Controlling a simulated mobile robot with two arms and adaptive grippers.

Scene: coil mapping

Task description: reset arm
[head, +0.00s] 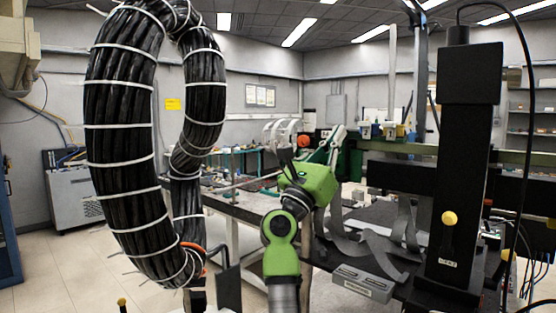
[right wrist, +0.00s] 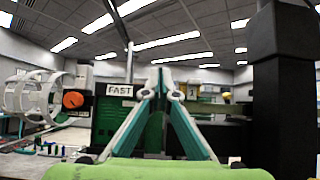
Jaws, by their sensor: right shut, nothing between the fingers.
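My right gripper (head: 338,133) is in the middle of the head view, at the end of my green arm, raised above the level of the tables. In the right wrist view its two teal fingers (right wrist: 160,84) lean together at their tips, with nothing seen between them. White ring-shaped coil parts (head: 280,133) stand just left of the gripper, with an orange knob (head: 303,141) beside them. The coil parts also show at the left of the right wrist view (right wrist: 38,97), apart from the fingers. My left gripper is not in view.
A thick black cable bundle (head: 122,130) with white ties loops down on the left. A tall black column (head: 465,160) stands on the right, with a dark horizontal beam (head: 400,174). A worktable (head: 243,205) with small items lies behind my arm. Open floor shows lower left.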

